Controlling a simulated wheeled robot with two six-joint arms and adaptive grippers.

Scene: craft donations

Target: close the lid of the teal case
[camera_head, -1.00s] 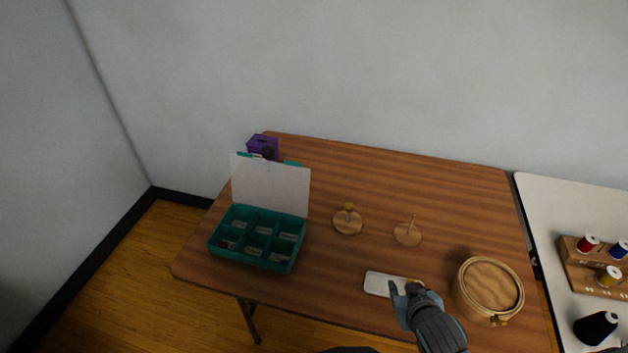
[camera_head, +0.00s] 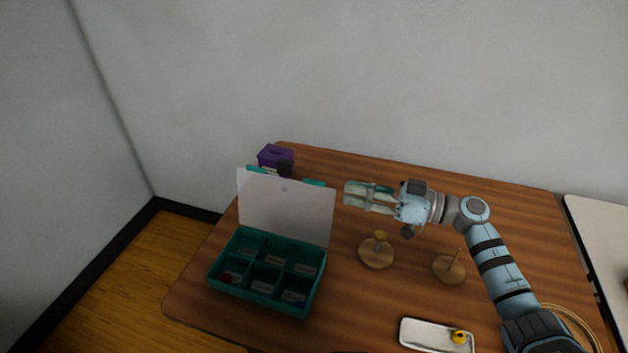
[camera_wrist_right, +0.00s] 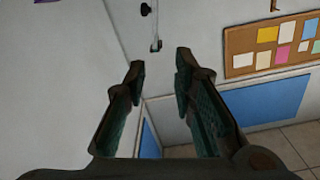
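The teal case (camera_head: 268,303) stands at the left of the table with its lid (camera_head: 286,207) raised, a pale translucent panel standing up at the back. Its compartments are open to view and hold small labelled items, one of them red. My right gripper (camera_head: 348,196) is in the air just right of the lid, fingers pointing left toward it, with a gap between them and the lid. In the right wrist view the two fingers (camera_wrist_right: 160,70) are apart with nothing between them. My left gripper is not in view.
A purple box (camera_head: 275,156) stands behind the lid. Two wooden spool stands, the left (camera_head: 376,254) with a yellow spool and the right (camera_head: 449,270) bare, are below my right arm. A white tray (camera_head: 422,335) holds a yellow spool.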

